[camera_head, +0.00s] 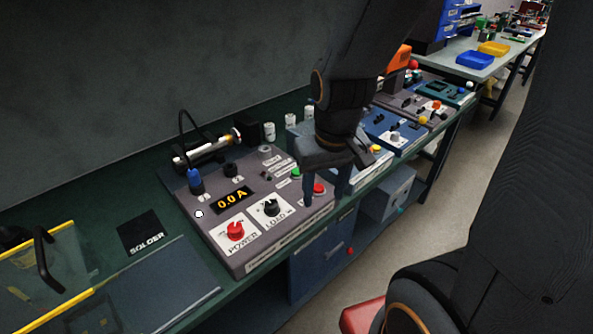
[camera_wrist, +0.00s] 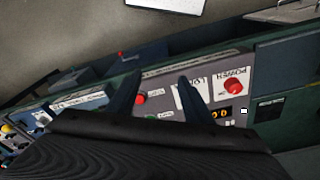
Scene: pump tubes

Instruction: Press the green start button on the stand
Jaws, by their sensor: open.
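The grey stand (camera_head: 216,246) sits on the green bench, with a display reading 0.0 A. Its green button (camera_head: 296,171) is near the right edge, with a red button (camera_head: 319,188) in front of it. My gripper (camera_head: 325,190) is open and empty, pointing down over the stand's right edge, its fingers around the red button in the picture. In the wrist view, the red button (camera_wrist: 140,98) shows between the fingers (camera_wrist: 160,77). The green button (camera_wrist: 152,116) shows as a sliver there, mostly hidden by my gripper body. Contact cannot be told.
The stand also carries a red POWER knob (camera_head: 235,231), a black LOAD knob (camera_head: 271,207) and a glass tube assembly (camera_head: 205,150) at the back. Blue panels (camera_head: 393,132) with knobs stand to the right. A SOLDER mat (camera_head: 141,231) lies to the left.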

